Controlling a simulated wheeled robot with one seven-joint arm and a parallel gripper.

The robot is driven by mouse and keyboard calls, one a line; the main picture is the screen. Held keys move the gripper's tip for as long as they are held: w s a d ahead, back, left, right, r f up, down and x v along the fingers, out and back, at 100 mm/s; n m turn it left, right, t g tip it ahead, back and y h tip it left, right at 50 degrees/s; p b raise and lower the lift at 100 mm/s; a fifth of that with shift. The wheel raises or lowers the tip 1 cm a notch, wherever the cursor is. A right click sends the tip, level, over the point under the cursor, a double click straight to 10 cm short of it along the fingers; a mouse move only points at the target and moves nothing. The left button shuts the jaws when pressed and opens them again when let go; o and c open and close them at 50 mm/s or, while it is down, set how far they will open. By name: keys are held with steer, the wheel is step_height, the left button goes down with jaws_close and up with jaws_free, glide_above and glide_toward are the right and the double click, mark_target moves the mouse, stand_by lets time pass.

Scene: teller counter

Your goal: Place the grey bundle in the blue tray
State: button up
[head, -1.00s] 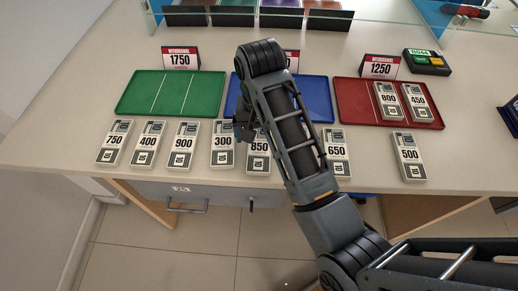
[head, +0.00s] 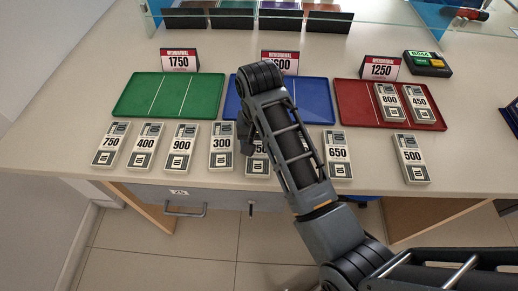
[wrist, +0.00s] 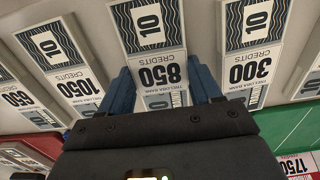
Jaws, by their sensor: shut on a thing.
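Several grey-white credit bundles lie in a row along the counter. My gripper (wrist: 162,88) is shut on the 850 bundle (wrist: 150,30), with a blue finger on each side of it. In the head view my arm covers part of this bundle (head: 258,165), and the fingertips are mostly hidden. I cannot tell whether it is off the counter. The blue tray (head: 315,88) is just behind it, partly hidden by my arm; the part that shows is empty. All bundles look alike in colour, so the number tells them apart.
The 300 bundle (head: 221,148) and the 1050 bundle (wrist: 68,50) flank the held one closely. The green tray (head: 205,98) is empty. The red tray (head: 356,108) holds the 800 and 450 bundles. Upright signs (head: 180,60) and a glass screen (head: 385,30) stand behind.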

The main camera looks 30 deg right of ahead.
steer(key=c, duration=0.6)
steer(key=shift+r, duration=0.15)
